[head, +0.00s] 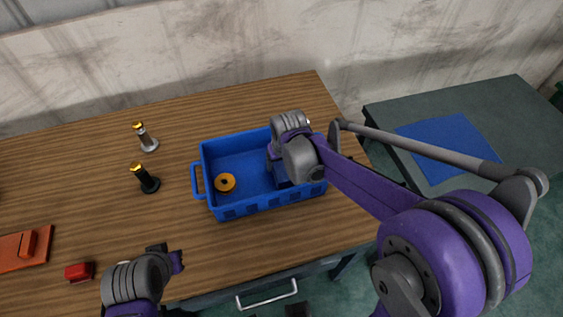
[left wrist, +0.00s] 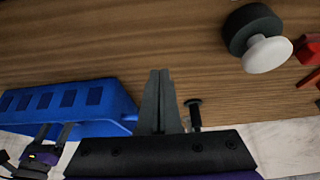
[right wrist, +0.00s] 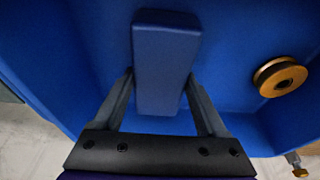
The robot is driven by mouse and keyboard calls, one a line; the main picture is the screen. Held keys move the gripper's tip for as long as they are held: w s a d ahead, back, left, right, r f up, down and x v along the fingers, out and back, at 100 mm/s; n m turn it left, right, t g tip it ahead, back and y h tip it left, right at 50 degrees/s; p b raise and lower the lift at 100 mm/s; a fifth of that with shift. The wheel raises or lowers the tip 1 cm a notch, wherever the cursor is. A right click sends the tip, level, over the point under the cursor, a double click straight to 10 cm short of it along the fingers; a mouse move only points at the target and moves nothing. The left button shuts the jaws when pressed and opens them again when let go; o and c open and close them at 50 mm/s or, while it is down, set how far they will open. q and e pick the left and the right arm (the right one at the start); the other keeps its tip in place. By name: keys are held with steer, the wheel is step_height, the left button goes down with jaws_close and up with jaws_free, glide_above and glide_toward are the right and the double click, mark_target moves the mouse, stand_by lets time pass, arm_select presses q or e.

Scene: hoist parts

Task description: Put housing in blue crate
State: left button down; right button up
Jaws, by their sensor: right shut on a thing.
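The blue crate (head: 197,185) stands on the wooden table. The housing (right wrist: 165,65), a plain blue block, is between the fingers of my right gripper (right wrist: 160,78), which is shut on it inside the crate walls. I cannot tell whether the block touches the crate floor. In the head view my right wrist mostly hides the block. My left gripper (left wrist: 162,88) is shut and empty, above the table's front left; in the head view it shows at the bottom (head: 172,258).
Two bolt-like parts (head: 148,142) (head: 149,182) stand left of the crate. A red part (head: 79,271) and an orange plate (head: 24,250) are at front left. A grey side table (head: 520,120) with a blue mat (head: 448,145) is at right.

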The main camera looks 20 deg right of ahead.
arm_select(q)
steer(key=shift+f, duration=0.2)
arm_select(e)
steer(key=shift+f, duration=0.25)
steer(key=o, duration=1.2)
steer(key=shift+r, duration=0.1)
arm_select(q)
steer(key=shift+r, duration=0.2)
arm_select(e)
steer(key=shift+r, duration=0.15)
steer(key=shift+r, duration=0.3)
steer(key=p+v, duration=0.1)
steer(key=v, duration=1)
arm_select(q)
steer(key=shift+w+r, duration=0.25)
steer(key=shift+r, duration=0.5)
arm_select(e)
steer(key=s+d+f+t, duration=0.1)
steer(key=s+f, duration=0.1)
steer(key=s, duration=0.3)
steer(key=s+d+f+t, duration=0.1)
steer(key=s+d+f, duration=0.1)
steer(key=s, duration=0.4)
steer(key=s+d+f, duration=0.1)
steer(key=s+f, duration=0.1)
steer(key=s, duration=0.4)
steer(key=shift+s+d+t, duration=0.25)
steer(key=shift+t, duration=0.15)
